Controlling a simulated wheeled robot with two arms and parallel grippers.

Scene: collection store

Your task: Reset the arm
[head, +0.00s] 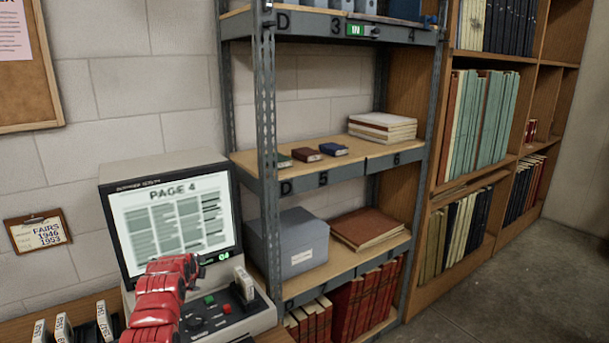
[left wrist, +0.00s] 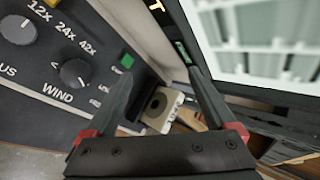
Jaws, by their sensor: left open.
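My left arm (head: 160,300) is red and reaches up in front of the reader in the head view; its gripper is hidden there. In the left wrist view my left gripper (left wrist: 162,73) is open, its dark fingers spread apart. A pale cartridge with a dark round centre (left wrist: 158,104) shows beyond and between the fingers, and I see no contact. In the head view a pale cartridge (head: 244,283) stands upright at the right of the reader's panel. The microfilm reader (head: 170,168) has a lit screen reading PAGE 4. My right gripper is out of view.
Labelled film boxes (head: 63,328) stand at the lower left. A metal shelf (head: 268,130) rises right of the reader, holding small books (head: 306,154), a grey box (head: 287,243) and red volumes (head: 350,305). Control knobs (left wrist: 74,73) lie close to the left finger. Open floor (head: 520,290) is at right.

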